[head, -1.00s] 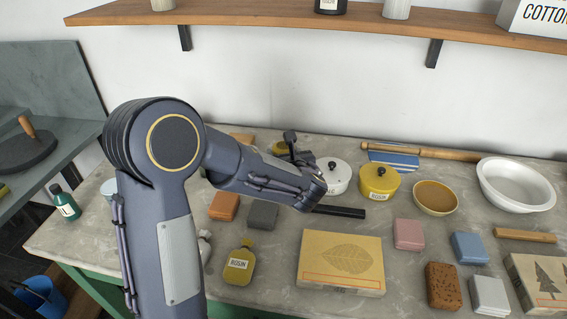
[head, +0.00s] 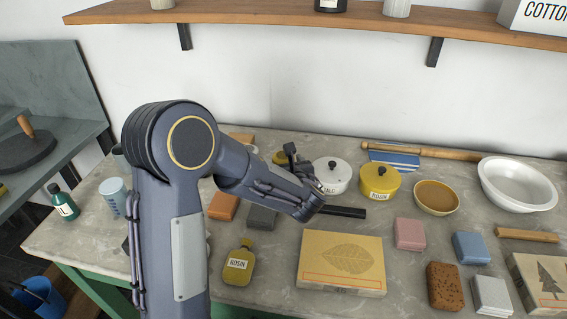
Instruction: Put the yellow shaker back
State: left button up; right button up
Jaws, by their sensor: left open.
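A yellow flask-shaped container labelled ROSIN (head: 239,264) stands on the table just right of my left forearm. A lidded yellow pot labelled ROSIN (head: 380,184) stands farther back to the right. Another yellow thing (head: 279,158) is mostly hidden behind my left gripper. I cannot tell which of these is the shaker. My left gripper (head: 301,163) is open at the back middle of the table, left of the white lidded pot (head: 334,176); its fingers are partly hidden by the arm. My right gripper is out of view.
A flat box with a leaf (head: 341,256) lies at front centre. Several coloured blocks, a tan-filled bowl (head: 436,196) and a white basin (head: 517,184) are to the right. A green bottle (head: 63,203) and pale blue cup (head: 114,197) stand left. A wooden shelf (head: 290,19) is above.

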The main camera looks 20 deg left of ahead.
pick_arm(q)
jog(key=shift+r, duration=0.2)
jog(key=v, duration=1.2)
